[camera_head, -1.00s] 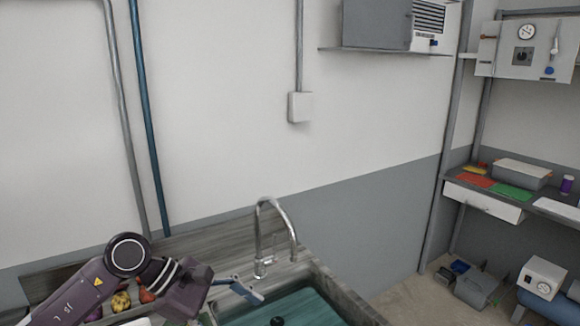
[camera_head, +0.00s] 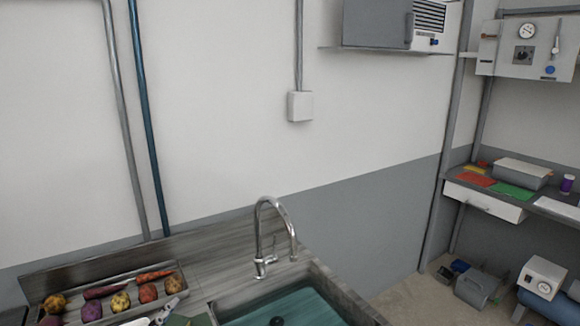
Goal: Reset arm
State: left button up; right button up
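Neither of my grippers shows in the head view now, and no arm link is clearly in view. The counter area by the sink (camera_head: 340,289) where an arm was is uncovered. A small light-coloured object (camera_head: 166,309) lies at the bottom edge beside a dark green shape. It is cut off by the frame and too small to name.
A tray (camera_head: 60,292) of several root vegetables sits on the counter at lower left. A curved metal faucet (camera_head: 262,240) rises behind the sink. A shelf desk (camera_head: 485,199) with coloured sheets stands at the right.

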pick_arm(q)
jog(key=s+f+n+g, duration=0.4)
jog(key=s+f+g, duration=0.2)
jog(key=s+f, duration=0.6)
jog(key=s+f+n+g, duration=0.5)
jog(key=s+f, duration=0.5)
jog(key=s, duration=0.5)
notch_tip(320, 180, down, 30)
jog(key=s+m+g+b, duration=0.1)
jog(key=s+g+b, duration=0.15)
jog(key=b, duration=0.35)
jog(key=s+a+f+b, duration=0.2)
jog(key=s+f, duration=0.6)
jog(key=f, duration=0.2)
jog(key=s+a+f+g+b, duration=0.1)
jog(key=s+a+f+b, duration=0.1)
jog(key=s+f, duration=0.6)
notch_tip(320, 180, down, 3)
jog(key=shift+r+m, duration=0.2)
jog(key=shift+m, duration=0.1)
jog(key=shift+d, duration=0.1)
